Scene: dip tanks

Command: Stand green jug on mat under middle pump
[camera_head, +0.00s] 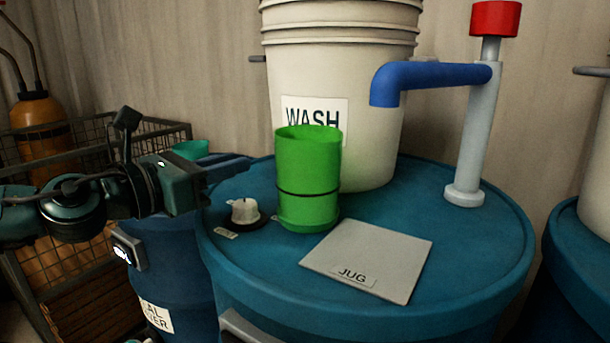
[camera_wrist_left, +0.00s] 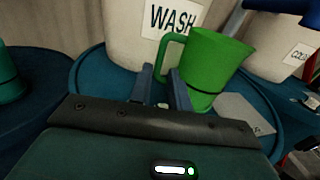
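The green jug (camera_head: 308,178) stands upright on the blue drum lid, just left of the grey mat (camera_head: 378,250) labelled JUG. I cannot tell whether its base touches the mat's edge. The pump (camera_head: 478,135), with blue spout and red top, stands behind the mat at the right. My left gripper (camera_head: 240,164) is open and empty, its fingertips a little left of the jug. In the left wrist view the jug (camera_wrist_left: 203,70) shows beyond the fingers (camera_wrist_left: 161,74), its handle on the left side. The handle is hidden in the head view. My right gripper is out of view.
A white WASH bucket (camera_head: 340,120) stands close behind the jug. A small white knob (camera_head: 245,211) sits on the drum lid (camera_head: 440,230) left of the jug. A teal vessel (camera_head: 190,149) is partly hidden behind my left gripper. A wire crate (camera_head: 80,150) stands at left.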

